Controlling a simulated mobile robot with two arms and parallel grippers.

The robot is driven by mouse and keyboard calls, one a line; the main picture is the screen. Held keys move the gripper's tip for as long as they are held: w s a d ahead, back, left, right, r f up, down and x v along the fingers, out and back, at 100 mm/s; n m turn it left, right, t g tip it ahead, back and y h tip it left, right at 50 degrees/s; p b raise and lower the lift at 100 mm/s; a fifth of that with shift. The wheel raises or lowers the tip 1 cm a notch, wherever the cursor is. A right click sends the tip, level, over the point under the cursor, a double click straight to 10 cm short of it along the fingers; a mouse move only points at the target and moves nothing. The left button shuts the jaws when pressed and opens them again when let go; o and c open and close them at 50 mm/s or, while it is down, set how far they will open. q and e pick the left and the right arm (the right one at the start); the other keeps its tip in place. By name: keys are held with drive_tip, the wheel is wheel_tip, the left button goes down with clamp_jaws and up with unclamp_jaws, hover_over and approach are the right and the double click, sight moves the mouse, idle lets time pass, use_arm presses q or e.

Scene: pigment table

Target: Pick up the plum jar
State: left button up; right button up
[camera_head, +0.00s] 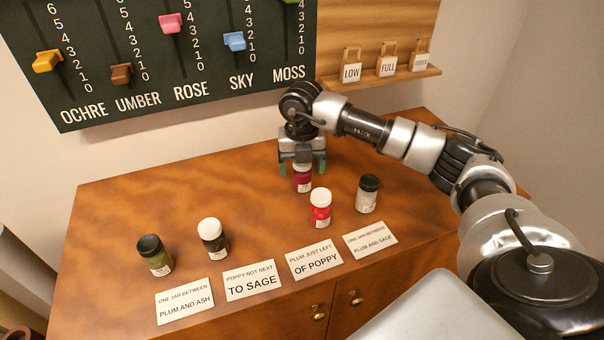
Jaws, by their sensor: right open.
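The plum jar (303,184), a small dark magenta jar with a pale label, stands upright towards the back of the wooden table. My right gripper (302,168) points down directly above it, with green-tipped fingers apart on either side of the jar's upper part. The jar's lid is largely hidden by the gripper; I cannot tell whether the fingers touch it. My left gripper is not in view.
A red jar with a white lid (320,213) stands close in front. A grey jar with a black lid (367,198) is to the right. An olive jar (157,262) and a dark jar (214,243) stand left. Several cards, including "Of Poppy" (315,259), line the front.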

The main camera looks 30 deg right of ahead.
drive_tip(key=shift+f, duration=0.6)
drive_tip(key=c, duration=0.9)
drive_tip(key=shift+c, duration=0.7)
drive_tip(key=shift+r, duration=0.15)
